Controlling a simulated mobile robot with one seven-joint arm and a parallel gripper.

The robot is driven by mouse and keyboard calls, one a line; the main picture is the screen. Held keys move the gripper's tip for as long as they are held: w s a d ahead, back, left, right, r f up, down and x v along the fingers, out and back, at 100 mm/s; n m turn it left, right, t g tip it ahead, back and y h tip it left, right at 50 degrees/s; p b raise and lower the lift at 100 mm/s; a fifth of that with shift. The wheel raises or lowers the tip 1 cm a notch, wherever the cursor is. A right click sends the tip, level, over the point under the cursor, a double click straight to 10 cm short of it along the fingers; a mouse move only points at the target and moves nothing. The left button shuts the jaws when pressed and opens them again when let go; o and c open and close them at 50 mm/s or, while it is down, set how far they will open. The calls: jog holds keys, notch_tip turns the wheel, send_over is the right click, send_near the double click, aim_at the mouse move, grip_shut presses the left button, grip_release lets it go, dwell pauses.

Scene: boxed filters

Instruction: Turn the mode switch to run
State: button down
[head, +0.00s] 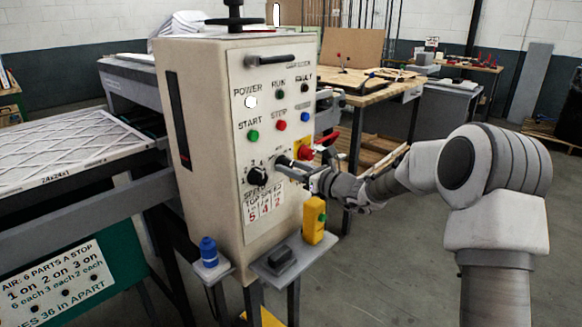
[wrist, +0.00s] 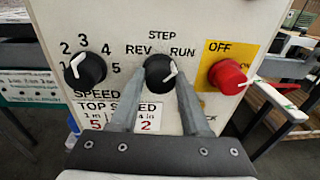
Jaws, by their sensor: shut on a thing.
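The mode switch (wrist: 158,68) is a round black knob with a white pointer, below the labels REV, STEP and RUN on the beige control box (head: 212,130). In the wrist view its pointer slants up and right, toward RUN. My gripper (wrist: 160,76) has one finger on each side of the knob and is shut on it. In the head view my gripper (head: 284,166) reaches the panel from the right and covers much of the switch.
The black speed knob (wrist: 85,70) is left of the switch; the red OFF knob (wrist: 228,77) on a yellow plate is right. Buttons and lamps sit above. A yellow pendant box (head: 314,222) and a small shelf (head: 283,276) are below. Open floor lies right.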

jog(key=shift+c, duration=1.9)
grip_release()
jog(key=shift+d, duration=0.1)
jog(key=p+v, duration=0.1)
jog(key=v, duration=1.6)
jog(key=shift+s+p, duration=0.2)
jog(key=shift+p, duration=0.2)
jog(key=shift+f, duration=0.1)
jog(key=s+a+r+n+g+h+p, duration=0.2)
jog(key=s+a+r+n+g+p, duration=0.15)
jog(key=s+n, duration=0.55)
jog(key=s+a+r+n+g+h+p, duration=0.25)
jog(key=s+n+g, duration=0.3)
jog(key=s, duration=0.55)
jog(key=s+d+r+n+t+h+p, duration=0.3)
jog(key=s+d+r+n+h+p, duration=0.2)
jog(key=s+d+r+n+h, duration=0.3)
jog(key=s+d+n, duration=0.4)
jog(key=shift+d+r+p, duration=0.25)
jog(key=shift+r+p, duration=0.05)
jog(key=shift+r, duration=0.1)
